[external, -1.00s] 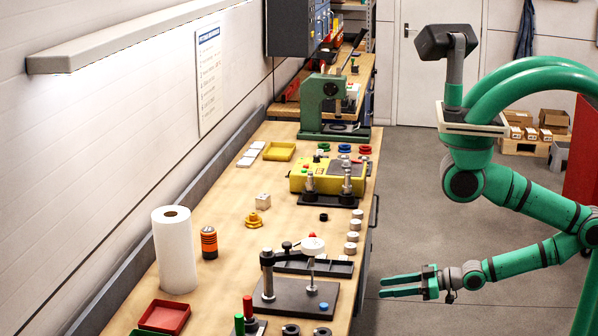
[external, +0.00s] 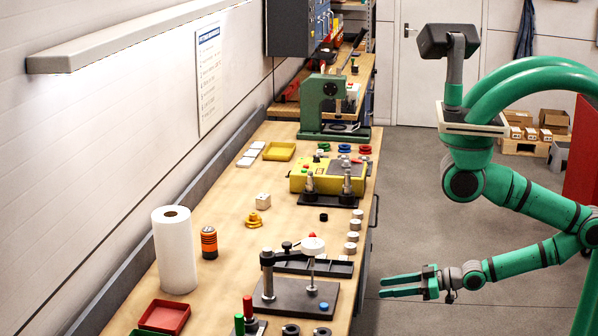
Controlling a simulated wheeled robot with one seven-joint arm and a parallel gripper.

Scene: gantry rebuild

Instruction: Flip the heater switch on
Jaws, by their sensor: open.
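My gripper (external: 384,286) is at the right of the bench, over the floor and apart from the bench edge. Its two green fingers point left, spread and empty. A yellow box (external: 326,177) with small knobs or buttons on top stands on the bench's middle. A dark grey cabinet (external: 296,28) with a blue front hangs on the wall at the far end. No part is clearly readable as the heater switch at this size, so I cannot tell where it is or how it is set.
The wooden bench (external: 225,215) runs along the left wall. On it are a green press (external: 322,105), a black plate fixture (external: 290,295), a paper roll (external: 174,250), an orange-black cylinder (external: 209,242) and a red tray (external: 165,316). The grey floor (external: 415,180) beside the bench is clear.

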